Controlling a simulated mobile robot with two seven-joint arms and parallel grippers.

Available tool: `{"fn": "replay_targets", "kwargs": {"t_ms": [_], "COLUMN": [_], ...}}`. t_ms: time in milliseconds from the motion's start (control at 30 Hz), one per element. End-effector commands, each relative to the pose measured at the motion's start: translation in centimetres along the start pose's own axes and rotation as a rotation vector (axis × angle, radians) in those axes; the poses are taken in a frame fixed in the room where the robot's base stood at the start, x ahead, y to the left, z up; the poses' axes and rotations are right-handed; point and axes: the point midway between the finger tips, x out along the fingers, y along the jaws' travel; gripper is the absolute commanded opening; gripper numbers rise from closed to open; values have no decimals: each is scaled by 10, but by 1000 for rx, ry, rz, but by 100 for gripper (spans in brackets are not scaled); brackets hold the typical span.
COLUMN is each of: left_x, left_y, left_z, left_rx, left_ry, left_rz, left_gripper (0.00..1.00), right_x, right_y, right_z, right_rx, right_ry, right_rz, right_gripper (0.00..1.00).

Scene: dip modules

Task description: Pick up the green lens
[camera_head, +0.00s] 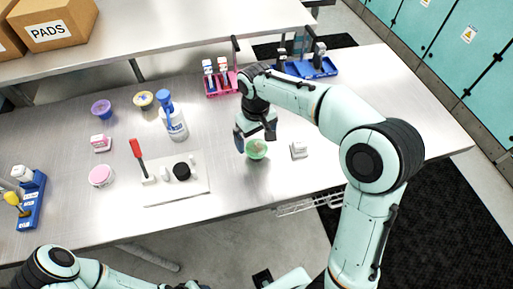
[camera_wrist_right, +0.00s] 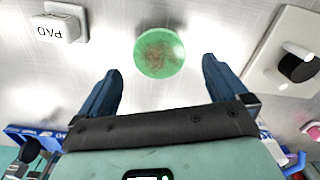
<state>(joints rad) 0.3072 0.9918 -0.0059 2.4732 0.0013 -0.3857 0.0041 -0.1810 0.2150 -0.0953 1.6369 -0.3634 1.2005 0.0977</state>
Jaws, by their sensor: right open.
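The green lens (camera_head: 257,149) is a small round green piece on the steel table, near the middle of the head view. In the right wrist view it shows as a green disc (camera_wrist_right: 159,52) with a brownish mottled centre. My right gripper (camera_head: 255,137) is open and empty above the table, close to the lens. In the right wrist view the lens lies beyond the two blue fingertips (camera_wrist_right: 162,75), roughly centred between them and not between the fingers. My left arm shows at the bottom left of the head view, but its fingers cannot be made out.
A white block marked PAD (camera_wrist_right: 58,27) stands beside the lens; it also shows in the head view (camera_head: 299,149). A white board (camera_head: 178,190) with a black round piece lies to the left. A spray bottle (camera_head: 174,123) and pink rack (camera_head: 222,90) stand behind.

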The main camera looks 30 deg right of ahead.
Motion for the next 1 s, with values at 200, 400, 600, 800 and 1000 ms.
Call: {"fn": "replay_targets", "kwargs": {"t_ms": [200, 400, 600, 800, 1000], "left_x": [3, 3, 3, 3, 2], "left_y": [-2, -2, -2, -2, -1], "left_z": [1, 1, 1, 1, 1], "left_rx": [-1, -1, -1, -1, -1], "left_ry": [-2, -2, -2, -2, -1], "left_rz": [-1, -1, -1, -1, -1], "left_gripper": [43, 43, 43, 43, 43], "right_x": [27, 29, 28, 28, 24], "right_y": [1, 0, 0, 0, 0], "right_z": [0, -1, -1, -1, -1], "right_rx": [-1, 0, 0, 0, 0], "right_ry": [-1, 1, 1, 1, 2], "right_rz": [0, 0, 0, 0, 0], "right_gripper": [100, 100, 51, 44, 44]}}
